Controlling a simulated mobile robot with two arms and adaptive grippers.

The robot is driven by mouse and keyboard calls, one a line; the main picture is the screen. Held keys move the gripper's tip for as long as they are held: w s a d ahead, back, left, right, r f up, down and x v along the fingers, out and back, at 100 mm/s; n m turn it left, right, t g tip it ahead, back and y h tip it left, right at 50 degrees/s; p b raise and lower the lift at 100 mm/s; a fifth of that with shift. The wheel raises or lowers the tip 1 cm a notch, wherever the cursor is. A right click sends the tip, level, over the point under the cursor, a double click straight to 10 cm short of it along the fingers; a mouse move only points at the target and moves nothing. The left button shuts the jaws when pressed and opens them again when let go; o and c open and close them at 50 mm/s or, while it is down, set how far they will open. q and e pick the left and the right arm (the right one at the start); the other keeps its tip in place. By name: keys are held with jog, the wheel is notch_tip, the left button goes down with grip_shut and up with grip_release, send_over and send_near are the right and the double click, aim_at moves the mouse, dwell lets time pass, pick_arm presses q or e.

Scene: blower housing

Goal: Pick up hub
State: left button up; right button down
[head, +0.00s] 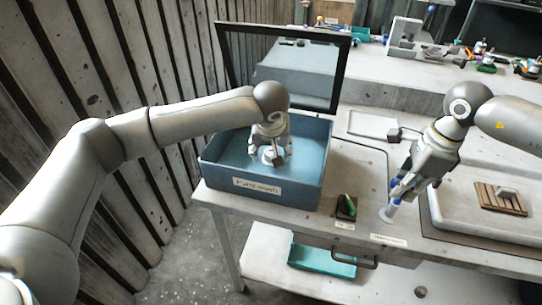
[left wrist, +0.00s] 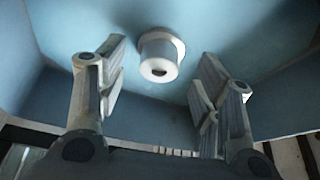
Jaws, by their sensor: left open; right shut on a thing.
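The hub (left wrist: 160,57), a pale, short cylinder with a wider flange and a dark centre hole, stands in the blue bin (head: 263,197). In the left wrist view it lies between and beyond my open fingers, apart from both. My left gripper (head: 272,157) points down inside the bin, open and empty, and mostly hides the hub in the head view. My right gripper (head: 401,189) is shut on a pale cylindrical part (head: 389,212) with a round base, at the table's front; I cannot tell whether it touches the table.
The bin walls surround my left gripper, with a label on the front. A black-framed panel (head: 226,62) stands behind it. A small dark tray (head: 345,207) with a green item lies between the arms. A wooden slatted piece (head: 499,198) lies at right.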

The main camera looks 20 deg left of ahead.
aim_at(271, 154)
pick_arm(q)
jog(key=shift+x, duration=1.2)
jog(key=shift+s, duration=0.1)
jog(key=c, duration=1.2)
jog(key=shift+o, duration=0.2)
notch_tip(271, 154, up, 14)
jog(key=s, duration=1.7)
jog(key=shift+s, duration=0.3)
pick_arm(e)
jog(key=shift+r, duration=0.1)
